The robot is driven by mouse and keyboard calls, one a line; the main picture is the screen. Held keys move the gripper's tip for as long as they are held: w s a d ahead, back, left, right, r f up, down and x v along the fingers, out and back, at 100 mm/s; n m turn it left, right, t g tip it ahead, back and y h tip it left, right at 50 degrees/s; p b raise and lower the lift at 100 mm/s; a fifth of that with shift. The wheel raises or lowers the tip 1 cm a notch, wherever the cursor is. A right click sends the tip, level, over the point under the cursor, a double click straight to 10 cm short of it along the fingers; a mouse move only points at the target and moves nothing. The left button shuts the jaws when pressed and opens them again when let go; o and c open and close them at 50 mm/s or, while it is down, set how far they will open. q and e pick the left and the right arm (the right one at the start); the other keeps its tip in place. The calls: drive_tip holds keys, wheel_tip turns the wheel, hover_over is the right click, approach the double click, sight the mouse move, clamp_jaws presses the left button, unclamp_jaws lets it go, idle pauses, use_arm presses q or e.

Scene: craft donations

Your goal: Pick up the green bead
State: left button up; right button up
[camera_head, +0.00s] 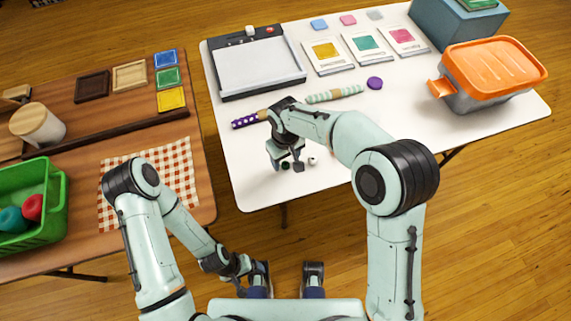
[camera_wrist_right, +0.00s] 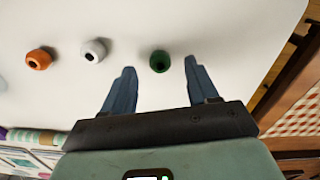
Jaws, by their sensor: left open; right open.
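The green bead (camera_wrist_right: 160,61) lies on the white table in the right wrist view, its dark hole visible. My right gripper (camera_wrist_right: 159,66) is open, with one fingertip on each side of the bead and a gap on both sides. In the head view the green bead (camera_head: 285,165) shows small and dark by my right gripper (camera_head: 288,167), low over the white table's near edge. Whether the fingertips are at the bead's height is hard to tell. My left gripper (camera_head: 246,270) is low in front of my body, away from the tables; its fingers are hard to make out.
A white bead (camera_wrist_right: 92,50) and an orange bead (camera_wrist_right: 39,59) lie beside the green one. The white table (camera_head: 250,190) also holds a paper trimmer (camera_head: 258,68), sample cards, rolls and an orange-lidded bin (camera_head: 493,68). A green crate (camera_head: 38,232) stands on the wooden table.

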sight(285, 166)
wheel_tip(285, 166, down, 2)
drive_tip(key=shift+f, duration=0.2)
clamp_jaws()
